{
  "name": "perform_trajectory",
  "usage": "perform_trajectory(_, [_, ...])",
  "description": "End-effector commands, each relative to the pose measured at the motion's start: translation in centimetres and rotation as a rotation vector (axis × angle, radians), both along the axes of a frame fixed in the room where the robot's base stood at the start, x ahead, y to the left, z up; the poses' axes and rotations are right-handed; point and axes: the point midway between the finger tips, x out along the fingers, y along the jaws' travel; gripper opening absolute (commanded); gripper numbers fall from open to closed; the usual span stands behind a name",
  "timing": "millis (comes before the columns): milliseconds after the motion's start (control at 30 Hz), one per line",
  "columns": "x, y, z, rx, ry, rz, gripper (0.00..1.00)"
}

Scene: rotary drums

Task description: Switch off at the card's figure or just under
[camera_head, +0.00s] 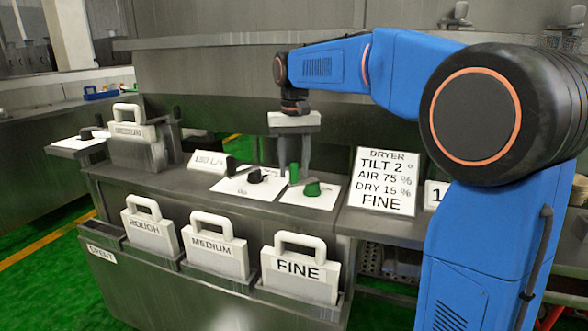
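The white card (388,181) stands on the ledge right of centre and reads DRYER, TILT 2°, AIR 75 %, DRY 15 %, FINE. Right of it is a small white readout (435,194) starting with "1"; my arm hides the rest. A white plate (312,201) on the counter carries a green knob (312,188) and a green upright piece (294,172). My gripper (294,168) points down over this plate, its two grey fingers apart. The green upright piece shows between or behind them; I cannot tell whether they touch it.
A second plate (232,186) with dark controls lies to the left, near a small readout (207,162). Handled cartridges marked ROUGH (150,236), MEDIUM (216,258) and FINE (300,284) stand along the front. Another cartridge (128,133) sits at the left. A SPENT bin label (102,254) shows front left.

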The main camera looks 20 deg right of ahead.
Motion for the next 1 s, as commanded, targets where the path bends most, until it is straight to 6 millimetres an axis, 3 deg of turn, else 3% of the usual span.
perform_trajectory(400, [-0.02,-0.01,-0.88,0.000,0.000,0.000,0.40])
perform_trajectory(433, [-0.02,-0.01,-0.88,0.000,0.000,0.000,0.37])
perform_trajectory(600, [-0.02,-0.01,-0.87,0.000,0.000,0.000,0.00])
perform_trajectory(1000, [-0.33,-0.07,-0.84,0.000,0.000,0.050,0.00])
